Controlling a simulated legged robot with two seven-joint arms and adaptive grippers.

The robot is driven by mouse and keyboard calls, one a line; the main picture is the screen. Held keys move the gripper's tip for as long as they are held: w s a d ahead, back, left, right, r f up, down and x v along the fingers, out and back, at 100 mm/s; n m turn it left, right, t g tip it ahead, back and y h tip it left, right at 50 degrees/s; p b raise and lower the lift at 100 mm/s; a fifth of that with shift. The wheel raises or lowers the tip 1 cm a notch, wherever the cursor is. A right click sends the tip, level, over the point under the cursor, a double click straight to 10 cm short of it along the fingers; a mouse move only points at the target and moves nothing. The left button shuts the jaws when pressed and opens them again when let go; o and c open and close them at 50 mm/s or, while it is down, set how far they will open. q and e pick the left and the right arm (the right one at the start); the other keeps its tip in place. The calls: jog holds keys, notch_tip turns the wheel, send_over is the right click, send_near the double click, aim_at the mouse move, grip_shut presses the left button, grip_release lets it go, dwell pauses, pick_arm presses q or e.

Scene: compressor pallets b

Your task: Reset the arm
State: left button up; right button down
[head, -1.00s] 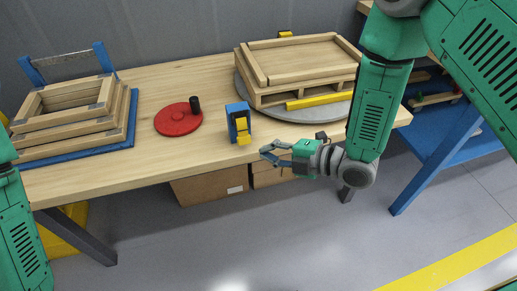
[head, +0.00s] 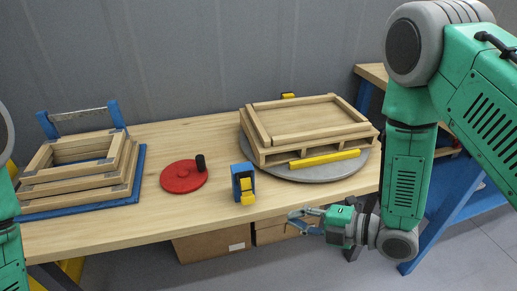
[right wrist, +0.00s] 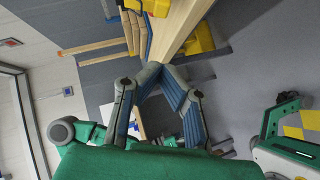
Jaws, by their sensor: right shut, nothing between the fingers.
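My right arm comes in from the right in the head view.
The table (head: 215,210) holds stacked wooden frames (head: 80,170) on a blue base, a red disc (head: 182,177) with a black knob, a blue and yellow device (head: 243,183), and a wooden pallet (head: 310,128) on a grey round plate (head: 340,167). Cardboard boxes (head: 212,243) sit beneath.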

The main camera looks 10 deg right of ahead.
jog(key=s+d+f+m+g+h+p, duration=0.25)
jog(key=s+d+f+m+h, duration=0.25)
jog(key=s+f+m+h, duration=0.45)
jog(key=s+d+f+m+g+h, duration=0.1)
jog(key=s+d+f+m+g, duration=0.15)
jog(key=s+m, duration=0.45)
jog(key=s+d+f+m+g+h, duration=0.1)
jog(key=s+d+m+g, duration=0.1)
jog(key=s+m+g, duration=0.35)
jog(key=n+t+y+p, duration=0.4)
jog(key=n+t+y, duration=0.7)
jog(key=n, duration=1.1)
send_near(245, 202)
jog(key=shift+y, duration=0.35)
jog(key=shift+b+x, duration=1.05)
jog(key=shift+x, duration=2.5)
